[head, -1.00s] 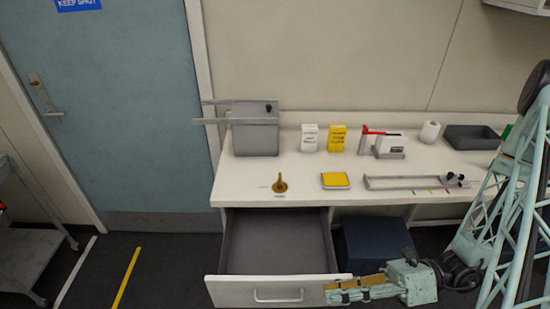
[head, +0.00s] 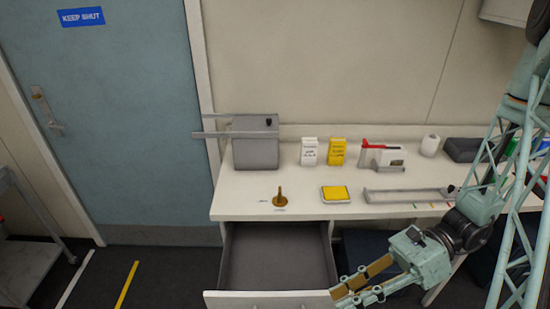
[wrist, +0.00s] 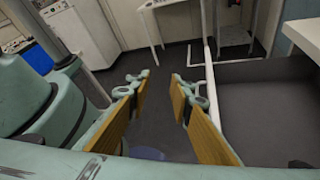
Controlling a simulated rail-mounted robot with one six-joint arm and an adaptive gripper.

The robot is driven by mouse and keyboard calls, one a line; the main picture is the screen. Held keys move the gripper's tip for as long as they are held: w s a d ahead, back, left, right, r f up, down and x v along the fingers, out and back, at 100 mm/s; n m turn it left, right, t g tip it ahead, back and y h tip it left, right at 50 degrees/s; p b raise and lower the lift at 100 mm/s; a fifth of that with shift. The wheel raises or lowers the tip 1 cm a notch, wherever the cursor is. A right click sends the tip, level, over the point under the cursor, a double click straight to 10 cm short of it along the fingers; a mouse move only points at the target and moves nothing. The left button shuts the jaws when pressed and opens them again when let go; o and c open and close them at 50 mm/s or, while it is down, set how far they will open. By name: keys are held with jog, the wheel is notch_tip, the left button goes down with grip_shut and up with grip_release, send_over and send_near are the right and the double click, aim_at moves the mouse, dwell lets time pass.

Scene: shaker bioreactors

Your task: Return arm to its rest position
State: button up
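My gripper (head: 358,289) is at the lower right of the head view, in front of the bench and by the right end of the open drawer's front. In the wrist view my gripper (wrist: 163,78) has its two wood-coloured finger pads spread apart, with only floor seen between them. It is open and empty. My arm reaches down to it from the right edge of the head view.
The open drawer (head: 275,257) is empty and juts out under the bench (head: 240,200). On the bench are a grey box (head: 255,150), a brass stamp-like piece (head: 279,196), a yellow pad (head: 335,194) and several boxes. A blue door (head: 120,130) stands left.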

jog(key=s+d+r+n+t+h, duration=0.1)
jog(key=r+n+h, duration=0.3)
jog(key=r, duration=0.6)
jog(key=s+d+r+n+t+h, duration=0.2)
jog(key=s+r+n+t+h, duration=0.2)
jog(key=r+n, duration=0.5)
jog(key=s+d+r+n+t+h, duration=0.1)
jog(key=s+r+n+t+h, duration=0.2)
jog(key=r, duration=0.8)
jog(key=shift+s+d+r+n+h+b, duration=0.2)
jog(key=shift+d+n+h+b, duration=0.25)
jog(key=shift+n+h, duration=0.95)
jog(key=shift+n+y, duration=0.3)
dwell(1.3)
